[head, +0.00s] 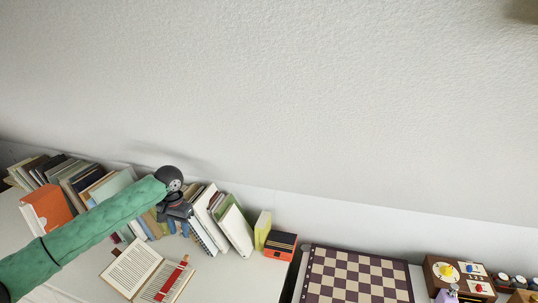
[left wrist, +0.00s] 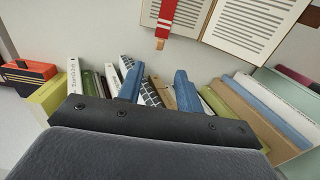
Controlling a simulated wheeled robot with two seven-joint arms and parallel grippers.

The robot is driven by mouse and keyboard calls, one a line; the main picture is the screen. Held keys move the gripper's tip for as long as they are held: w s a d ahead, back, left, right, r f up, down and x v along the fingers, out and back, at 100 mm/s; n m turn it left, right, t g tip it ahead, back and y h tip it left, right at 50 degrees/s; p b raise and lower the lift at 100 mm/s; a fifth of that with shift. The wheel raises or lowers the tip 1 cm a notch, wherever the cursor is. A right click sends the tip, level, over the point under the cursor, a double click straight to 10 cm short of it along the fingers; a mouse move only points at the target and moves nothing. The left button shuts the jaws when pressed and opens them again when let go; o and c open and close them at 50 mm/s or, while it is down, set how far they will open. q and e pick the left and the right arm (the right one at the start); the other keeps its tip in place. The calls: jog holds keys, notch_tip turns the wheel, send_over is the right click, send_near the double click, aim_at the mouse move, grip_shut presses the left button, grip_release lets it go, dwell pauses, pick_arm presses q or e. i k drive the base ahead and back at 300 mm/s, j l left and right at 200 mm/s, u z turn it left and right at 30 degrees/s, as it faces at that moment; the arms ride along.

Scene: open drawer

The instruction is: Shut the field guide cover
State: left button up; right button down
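An open book (head: 132,262), which I take to be the field guide, lies face up on the white surface with both printed pages showing. A red ribbon or bookmark lies on its right page. The book also shows at the top of the left wrist view (left wrist: 262,22), partly cut off. My left gripper (head: 178,228) hangs above and beyond the book, in front of the row of books, touching neither page. Its two blue fingers stand apart with nothing held between them, as the left wrist view (left wrist: 158,88) shows. My right gripper is not in view.
A row of upright and leaning books (head: 232,226) stands along the wall behind. An orange box-like item (head: 46,208) is at the left. A black-and-orange item (head: 280,245), a chessboard (head: 358,275) and a wooden knob box (head: 460,277) are to the right. The surface right of the book is clear.

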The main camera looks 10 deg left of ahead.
aim_at(132, 267)
jog(key=k, duration=1)
